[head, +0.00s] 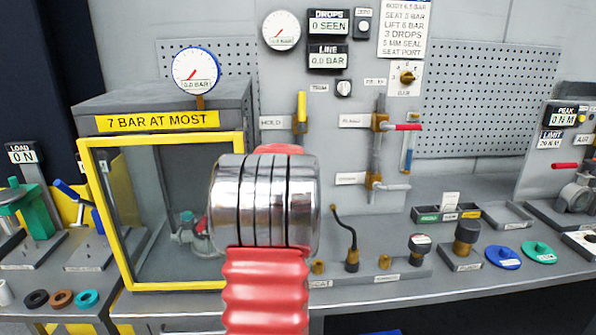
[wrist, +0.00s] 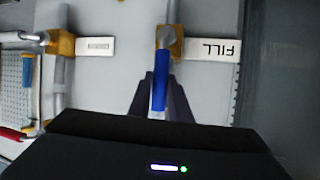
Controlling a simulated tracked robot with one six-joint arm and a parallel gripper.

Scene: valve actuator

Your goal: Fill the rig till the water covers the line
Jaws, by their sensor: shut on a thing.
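In the wrist view my gripper (wrist: 162,84) is shut on the blue lever (wrist: 160,70) of a brass valve (wrist: 163,52). The label FILL (wrist: 213,50) beside the valve appears upside down there. The lever points down the picture, in line with the pipe above it. In the head view my arm hides the fill valve and my gripper. A slim sight tube (head: 409,147) stands on the rig's right side, with some blue in its lower part. It is too small to tell where the line is.
Near the tube are a valve with a red lever (head: 407,127) and one with a grey lever (head: 395,187). A yellow lever (head: 302,106) sits by the HOLD label.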

